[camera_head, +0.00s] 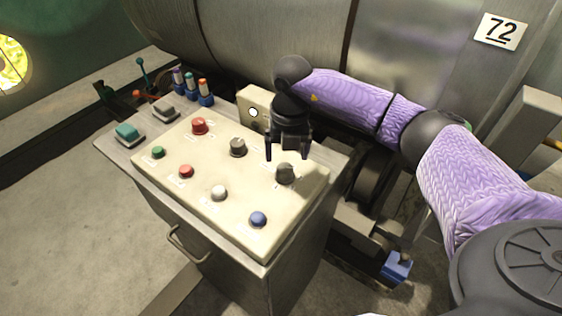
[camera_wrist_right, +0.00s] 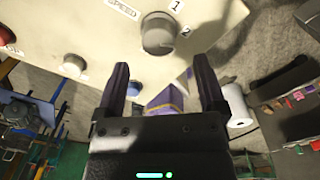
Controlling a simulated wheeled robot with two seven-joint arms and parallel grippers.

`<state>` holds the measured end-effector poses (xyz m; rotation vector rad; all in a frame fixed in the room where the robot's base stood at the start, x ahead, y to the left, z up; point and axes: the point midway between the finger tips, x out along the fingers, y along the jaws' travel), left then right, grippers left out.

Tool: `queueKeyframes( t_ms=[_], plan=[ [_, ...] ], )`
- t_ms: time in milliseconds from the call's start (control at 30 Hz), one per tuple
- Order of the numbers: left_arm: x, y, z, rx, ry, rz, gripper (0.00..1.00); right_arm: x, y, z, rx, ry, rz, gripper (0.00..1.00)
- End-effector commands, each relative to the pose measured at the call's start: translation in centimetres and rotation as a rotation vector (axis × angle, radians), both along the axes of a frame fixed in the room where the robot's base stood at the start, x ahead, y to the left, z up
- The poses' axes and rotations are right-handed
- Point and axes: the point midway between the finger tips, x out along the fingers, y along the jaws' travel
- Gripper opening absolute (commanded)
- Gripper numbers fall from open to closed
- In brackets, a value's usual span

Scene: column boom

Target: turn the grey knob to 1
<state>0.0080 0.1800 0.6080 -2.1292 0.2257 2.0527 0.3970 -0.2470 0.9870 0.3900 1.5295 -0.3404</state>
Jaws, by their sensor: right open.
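The control panel (camera_head: 205,215) has two grey knobs: one near the middle (camera_head: 238,147) and one near the right edge (camera_head: 285,173). My right gripper (camera_head: 287,153) is open, pointing down at the right-edge knob, with its fingertips just above or behind it. In the right wrist view, a round grey knob (camera_wrist_right: 158,35) lies beyond the open fingers (camera_wrist_right: 160,68), apart from both tips. Printed marks 1 (camera_wrist_right: 175,5) and 2 (camera_wrist_right: 186,30) sit beside it, with a SPEED label at its other side. Its pointer direction is not clear. My left gripper is out of view.
The panel also holds a red knob (camera_head: 199,126) and red, green, white and blue (camera_head: 258,218) buttons. A light box (camera_head: 254,106) with a round dial stands behind it. A large metal drum (camera_head: 285,40) fills the back.

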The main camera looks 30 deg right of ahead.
Motion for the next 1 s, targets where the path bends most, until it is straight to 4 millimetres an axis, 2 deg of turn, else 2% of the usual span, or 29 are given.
queueKeyframes(
  t_ms=[33,200,333,533,567,900,967,1000],
  plan=[
    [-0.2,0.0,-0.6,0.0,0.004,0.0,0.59,0.0,0.1,-1.6,0.001,0.005,-0.001,0.89],
    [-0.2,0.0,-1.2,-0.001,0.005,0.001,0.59,0.1,0.2,-4.4,0.002,0.001,0.001,0.89],
    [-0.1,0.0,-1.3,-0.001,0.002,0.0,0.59,0.1,0.2,-5.1,0.003,0.0,0.001,0.89],
    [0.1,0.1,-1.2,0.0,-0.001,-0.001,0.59,0.1,0.2,-5.0,0.004,-0.001,0.001,0.89],
    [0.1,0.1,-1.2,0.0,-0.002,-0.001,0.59,0.1,0.2,-5.0,0.004,-0.001,0.001,0.85],
    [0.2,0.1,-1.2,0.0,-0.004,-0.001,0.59,0.1,0.2,-5.0,0.004,-0.001,0.001,0.13],
    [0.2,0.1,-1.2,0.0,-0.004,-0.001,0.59,0.1,0.2,-5.0,0.004,-0.001,0.001,0.01],
    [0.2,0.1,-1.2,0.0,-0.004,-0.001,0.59,0.1,0.2,-5.0,0.004,-0.001,0.001,0.0]
  ],
)
